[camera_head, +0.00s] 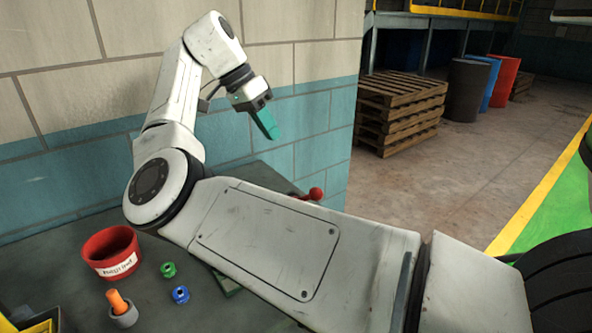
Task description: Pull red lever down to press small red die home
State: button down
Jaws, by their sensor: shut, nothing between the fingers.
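The red lever (316,194) shows as a round red knob and a short piece of red bar, just past the upper edge of my arm. The rest of the lever and its press are hidden behind my arm. I do not see the small red die. My gripper (272,132) has teal fingers and is shut and empty. It is raised in front of the wall, above and to the left of the red knob in the picture, and apart from it.
On the dark bench (60,265) stand a red labelled tub (112,252), a green die (168,270), a blue die (181,294) and a grey cup (124,317) with an orange handle. A block wall (300,60) rises behind. Pallets (400,110) and barrels stand farther off.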

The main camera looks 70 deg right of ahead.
jog(key=s+a+x, duration=0.1)
jog(key=a+x, duration=0.1)
jog(key=x, duration=1.1)
jog(key=shift+s+r+p, duration=0.2)
jog(key=shift+s+p, duration=0.2)
jog(key=shift+p, duration=0.05)
jog(key=shift+d, duration=0.1)
jog(key=shift+s, duration=0.1)
